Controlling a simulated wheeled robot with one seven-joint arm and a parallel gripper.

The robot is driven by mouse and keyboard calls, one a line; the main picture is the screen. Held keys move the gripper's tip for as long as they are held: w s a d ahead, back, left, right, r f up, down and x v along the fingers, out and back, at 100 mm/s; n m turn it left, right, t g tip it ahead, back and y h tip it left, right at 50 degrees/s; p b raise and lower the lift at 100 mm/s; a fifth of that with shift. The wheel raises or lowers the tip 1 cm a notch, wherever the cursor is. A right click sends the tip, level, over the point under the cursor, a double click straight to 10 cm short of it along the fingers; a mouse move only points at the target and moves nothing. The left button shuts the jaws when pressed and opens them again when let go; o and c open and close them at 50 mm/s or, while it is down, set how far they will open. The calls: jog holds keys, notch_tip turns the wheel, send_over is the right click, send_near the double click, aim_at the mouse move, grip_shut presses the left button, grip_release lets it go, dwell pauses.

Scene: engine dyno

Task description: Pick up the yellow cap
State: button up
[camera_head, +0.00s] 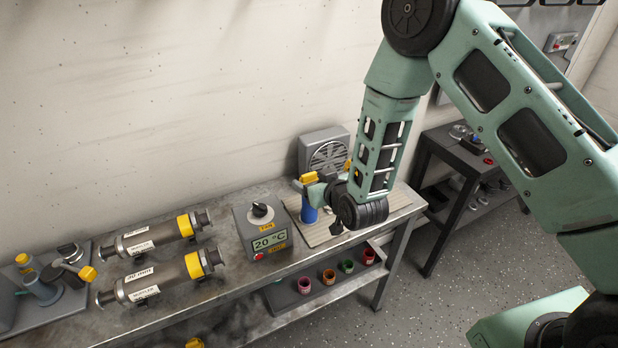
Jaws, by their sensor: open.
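A small yellow cap-like piece (308,178) shows at the top of a blue upright cylinder (309,212) on the right part of the bench. I cannot tell whether it is a separate cap resting on the cylinder. My gripper (325,182) is open, just right of the yellow piece and partly hidden behind my dark wrist. The view does not show whether a finger touches the yellow piece. Another bit of yellow shows behind my wrist, mostly covered.
A grey box with a 20 °C display (265,228) stands left of the cylinder. Two metal mufflers (155,235) with yellow bands lie farther left. A round-grilled fan unit (326,152) stands behind by the wall. Several coloured cups (328,276) sit on the lower shelf.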

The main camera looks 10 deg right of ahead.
aim_at(310, 177)
jog(key=shift+p+x, duration=0.9)
jog(key=shift+x, duration=1.2)
jog(key=shift+f, duration=0.15)
jog(key=c, duration=1)
